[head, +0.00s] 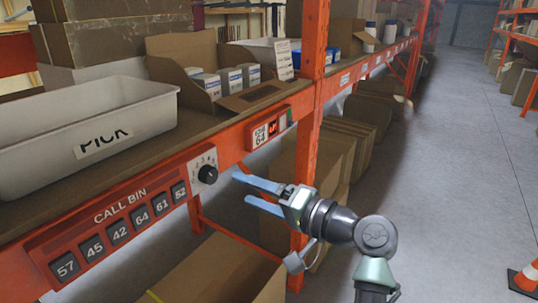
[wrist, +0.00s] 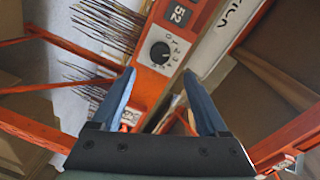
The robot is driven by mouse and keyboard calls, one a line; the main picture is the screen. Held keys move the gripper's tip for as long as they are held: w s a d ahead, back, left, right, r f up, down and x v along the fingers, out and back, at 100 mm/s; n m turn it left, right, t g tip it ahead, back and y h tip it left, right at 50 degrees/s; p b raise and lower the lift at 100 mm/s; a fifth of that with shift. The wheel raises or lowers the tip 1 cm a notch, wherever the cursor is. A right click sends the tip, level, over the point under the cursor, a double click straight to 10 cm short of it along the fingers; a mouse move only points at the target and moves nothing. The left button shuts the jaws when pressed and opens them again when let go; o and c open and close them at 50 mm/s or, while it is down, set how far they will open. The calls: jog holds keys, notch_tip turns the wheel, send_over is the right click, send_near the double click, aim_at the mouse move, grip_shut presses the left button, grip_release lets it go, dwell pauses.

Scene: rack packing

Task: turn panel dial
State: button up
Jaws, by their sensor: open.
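The panel dial (head: 208,174) is a round black knob on a pale numbered plate, set in the orange shelf beam at the right end of the call bin buttons. In the wrist view the dial (wrist: 160,52) lies ahead, between and beyond the two fingertips. My gripper (head: 240,188) has blue fingers that are apart and empty. Its tips are just right of the dial in the head view, and they look clear of it. In the wrist view my gripper (wrist: 158,78) is spread wide with nothing between the fingers.
The call bin panel (head: 122,220) carries several numbered buttons left of the dial. A grey PICK bin (head: 140,112) stands on the shelf above. An orange upright (head: 310,130) rises behind my gripper, with a small display (head: 272,128) beside it.

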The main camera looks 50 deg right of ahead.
jog(key=shift+s+d+r+b, duration=0.15)
jog(key=shift+s+b, duration=0.2)
jog(key=shift+s, duration=1.85)
jog(key=w+a+r+n+t+h, duration=0.1)
jog(key=w+a+r+n, duration=0.2)
jog(key=w+a+r, duration=0.4)
jog(key=w+a+r+n+t+h, duration=0.1)
jog(key=w+a+r+n, duration=0.3)
jog(key=a+r, duration=0.4)
jog(key=s+a+r+n+t, duration=0.2)
jog(key=s+a+r, duration=0.1)
jog(key=a+r, duration=0.3)
jog(key=s+a+r+n+t+y, duration=0.1)
jog(key=s+a+r+n+t, duration=0.1)
jog(key=a+r, duration=0.4)
jog(key=s+a+r+n+t, duration=0.2)
jog(key=s+a+r+t, duration=0.2)
jog(key=a, duration=0.5)
jog(key=shift+s+a+r, duration=0.15)
jog(key=shift+s+r, duration=0.75)
jog(key=shift+s, duration=0.35)
jog(key=shift+a+n+y, duration=0.1)
jog(key=shift+n+y, duration=0.2)
jog(key=shift+y, duration=0.1)
